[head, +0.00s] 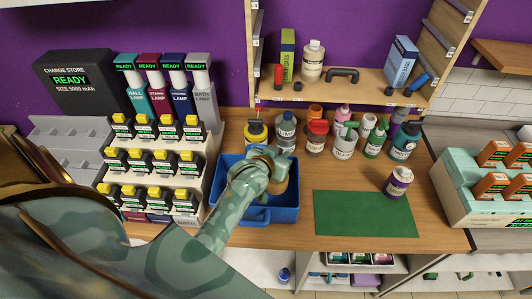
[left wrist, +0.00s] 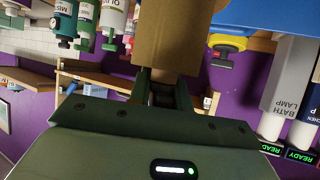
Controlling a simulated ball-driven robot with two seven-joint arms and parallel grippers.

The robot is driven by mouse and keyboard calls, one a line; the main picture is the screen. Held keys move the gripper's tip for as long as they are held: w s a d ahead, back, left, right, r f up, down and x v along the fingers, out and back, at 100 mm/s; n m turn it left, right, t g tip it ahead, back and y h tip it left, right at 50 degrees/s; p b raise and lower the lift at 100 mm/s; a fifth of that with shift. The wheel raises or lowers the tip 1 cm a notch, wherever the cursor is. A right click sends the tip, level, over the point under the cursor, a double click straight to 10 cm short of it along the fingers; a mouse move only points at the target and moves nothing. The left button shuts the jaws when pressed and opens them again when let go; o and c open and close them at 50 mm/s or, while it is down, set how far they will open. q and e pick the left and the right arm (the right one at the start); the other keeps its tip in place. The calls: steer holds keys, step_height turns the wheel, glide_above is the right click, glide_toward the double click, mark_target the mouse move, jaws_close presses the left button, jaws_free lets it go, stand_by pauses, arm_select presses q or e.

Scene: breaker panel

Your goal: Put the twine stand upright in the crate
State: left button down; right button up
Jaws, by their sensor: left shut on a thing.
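My left gripper (head: 270,163) is over the blue crate (head: 262,215) in the head view. It is shut on the twine stand, a tan-brown round body (head: 281,185) that shows partly beside the gripper, over the crate's right part. In the left wrist view the fingers (left wrist: 165,92) grip the brown cylinder (left wrist: 168,45), whose far end runs out of the picture. The cylinder looks about upright. I cannot tell whether its base touches the crate floor, as my gripper and arm hide much of it. My right gripper is not in view.
Several bottles and cans, among them a white one (head: 345,141), stand close behind and right of the crate. A rack of yellow-topped packs (head: 155,160) stands at its left. A green mat (head: 365,214) lies clear to the right, with a purple can (head: 397,183) near it.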

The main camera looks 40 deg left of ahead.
arm_select(q)
step_height(320, 180, down, 3)
steer(key=shift+f+b, duration=0.2)
steer(key=shift+b, duration=0.1)
steer(key=shift+f+b, duration=0.4)
steer(key=shift+f, duration=1.65)
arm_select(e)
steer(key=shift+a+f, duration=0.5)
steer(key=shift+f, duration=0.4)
arm_select(q)
steer(key=c, duration=1.3)
jaws_free()
steer(key=shift+f, duration=0.15)
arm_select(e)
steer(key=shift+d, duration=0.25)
arm_select(q)
steer(key=shift+s+r, duration=0.1)
steer(key=shift+r, duration=0.1)
steer(key=p+v, duration=0.1)
steer(key=v, duration=1.1)
steer(key=shift+p, duration=0.4)
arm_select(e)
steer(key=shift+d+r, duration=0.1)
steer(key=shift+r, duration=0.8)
